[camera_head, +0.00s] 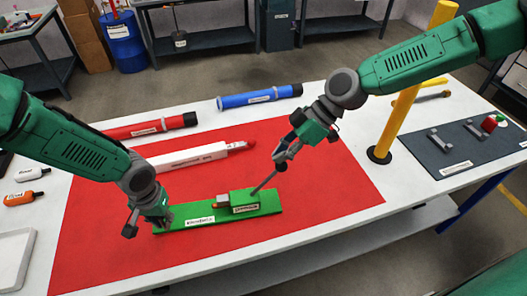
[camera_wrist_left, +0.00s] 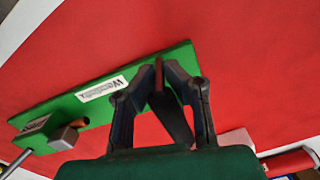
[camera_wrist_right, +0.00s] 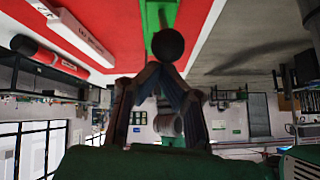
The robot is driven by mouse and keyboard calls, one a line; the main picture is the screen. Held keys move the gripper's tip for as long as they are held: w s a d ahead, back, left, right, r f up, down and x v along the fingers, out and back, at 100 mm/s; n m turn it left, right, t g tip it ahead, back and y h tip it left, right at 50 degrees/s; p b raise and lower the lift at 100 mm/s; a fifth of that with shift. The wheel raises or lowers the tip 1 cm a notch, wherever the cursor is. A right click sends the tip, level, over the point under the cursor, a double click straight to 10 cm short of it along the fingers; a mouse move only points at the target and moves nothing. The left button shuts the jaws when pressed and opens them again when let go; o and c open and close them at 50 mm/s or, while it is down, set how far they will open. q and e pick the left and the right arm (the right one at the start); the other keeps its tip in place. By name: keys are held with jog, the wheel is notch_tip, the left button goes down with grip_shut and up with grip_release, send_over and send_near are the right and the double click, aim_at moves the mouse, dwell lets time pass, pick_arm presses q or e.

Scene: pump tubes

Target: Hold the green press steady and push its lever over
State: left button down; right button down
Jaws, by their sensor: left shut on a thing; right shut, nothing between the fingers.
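The green press (camera_head: 220,214) lies on the red mat, with a long flat base and a raised block (camera_head: 245,201) at its right part. Its grey lever (camera_head: 264,184) rises from the block and leans right. My left gripper (camera_head: 164,222) is shut on the left end of the base; the left wrist view shows the fingers (camera_wrist_left: 165,85) at the edge of the green base (camera_wrist_left: 110,92). My right gripper (camera_head: 279,163) is shut and empty at the lever's upper end. In the right wrist view a dark round knob (camera_wrist_right: 168,45) sits just beyond the fingertips (camera_wrist_right: 155,72); contact is unclear.
Behind the press on the red mat (camera_head: 320,190) lies a white tube (camera_head: 190,157) with a red end. Red (camera_head: 150,127) and blue (camera_head: 260,97) tubes lie farther back. A yellow post (camera_head: 405,95) stands right. The mat's front right is clear.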

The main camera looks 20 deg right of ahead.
jog(key=shift+s+d+f, duration=0.1)
jog(key=shift+d+f, duration=0.35)
jog(key=shift+d, duration=0.25)
pick_arm(q)
jog(key=shift+a, duration=0.2)
pick_arm(e)
jog(key=shift+s+d+f, duration=0.1)
jog(key=shift+d+f, duration=0.25)
jog(key=shift+d, duration=0.05)
pick_arm(q)
jog(key=shift+a, duration=0.1)
pick_arm(e)
jog(key=shift+s+d+f, duration=0.15)
jog(key=shift+d+f, duration=0.05)
jog(key=shift+r, duration=0.1)
pick_arm(q)
jog(key=shift+f, duration=0.1)
jog(key=shift+d, duration=0.25)
pick_arm(e)
jog(key=a+r+v, duration=0.1)
jog(key=v, duration=1)
jog(key=shift+w+r, duration=0.45)
jog(key=shift+w, duration=0.3)
jog(key=shift+a, duration=0.1)
